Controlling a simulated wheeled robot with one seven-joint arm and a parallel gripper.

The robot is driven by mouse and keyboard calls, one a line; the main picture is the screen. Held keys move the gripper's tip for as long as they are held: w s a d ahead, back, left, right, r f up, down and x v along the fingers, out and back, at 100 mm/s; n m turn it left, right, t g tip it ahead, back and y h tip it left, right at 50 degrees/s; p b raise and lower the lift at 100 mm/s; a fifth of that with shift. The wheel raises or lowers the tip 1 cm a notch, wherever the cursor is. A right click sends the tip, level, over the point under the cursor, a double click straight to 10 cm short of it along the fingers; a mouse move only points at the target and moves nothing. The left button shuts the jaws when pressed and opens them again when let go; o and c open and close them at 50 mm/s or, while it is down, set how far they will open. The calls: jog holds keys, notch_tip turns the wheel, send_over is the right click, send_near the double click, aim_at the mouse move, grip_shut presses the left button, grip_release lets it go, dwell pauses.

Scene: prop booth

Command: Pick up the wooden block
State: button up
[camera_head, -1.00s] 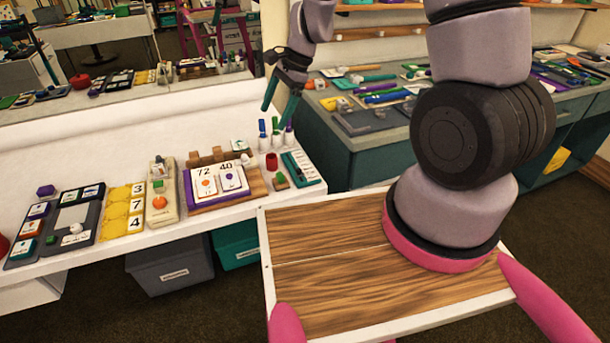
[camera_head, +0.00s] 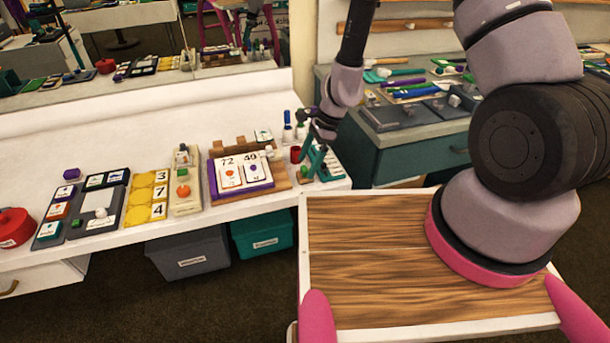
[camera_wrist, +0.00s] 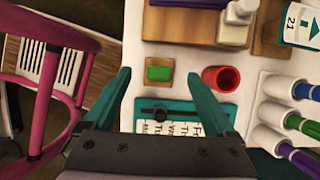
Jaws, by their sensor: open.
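In the wrist view, a small square wooden block (camera_wrist: 151,85) with a green piece (camera_wrist: 159,73) on top lies on the white counter. My gripper (camera_wrist: 159,75) is open and empty, with its two teal fingers to the left and right of the block in that picture. I cannot tell the height between them. In the head view, my gripper (camera_head: 313,172) is over the right end of the counter, and its fingers largely hide the block. Brown wooden pieces (camera_head: 220,151) also stand behind the 72 and 40 cards.
A red cup (camera_wrist: 221,78) stands just right of the block, and a teal word tray (camera_wrist: 181,108) lies close below it. White holders with coloured pens (camera_wrist: 280,113) stand farther right. The card board (camera_head: 238,174) is to the left in the head view.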

aim_at(305, 168)
jog(key=x, duration=0.3)
jog(key=shift+f, duration=0.1)
jog(key=shift+c, duration=0.3)
grip_shut()
notch_tip(305, 168, up, 10)
jog(key=shift+r, duration=0.1)
dwell(0.3)
